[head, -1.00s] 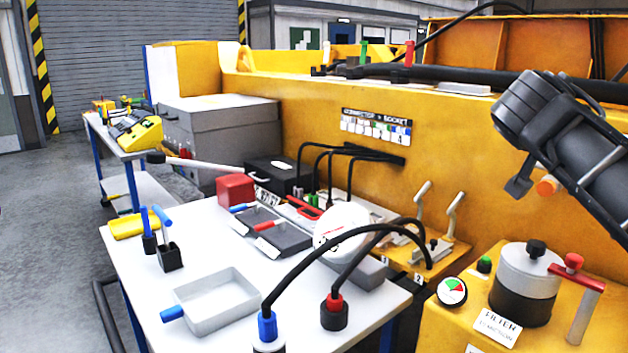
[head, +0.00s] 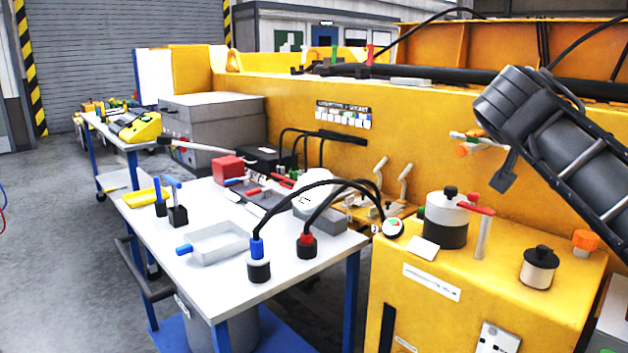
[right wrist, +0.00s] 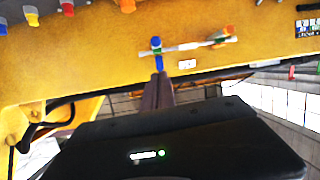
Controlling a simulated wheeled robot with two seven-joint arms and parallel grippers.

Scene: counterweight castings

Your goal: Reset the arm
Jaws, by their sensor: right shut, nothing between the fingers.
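My right arm (head: 565,140), dark grey, comes in from the right in the head view, raised in front of the yellow machine wall (head: 290,110). Its fingertips cannot be made out there. In the right wrist view my right gripper (right wrist: 158,82) is shut and empty, its narrow fingers pressed together. A blue-topped piece (right wrist: 156,45) and an orange-and-green handle (right wrist: 212,40) show beyond the fingertips against yellow; whether the fingers touch anything is unclear. My left gripper is not in view.
A white-topped table (head: 200,280) holds a grey tray (head: 222,243), a red block (head: 226,168) and two cabled plugs, blue (head: 258,262) and red (head: 306,243). A yellow cabinet (head: 430,320) with a filter canister (head: 446,222) stands below my right arm.

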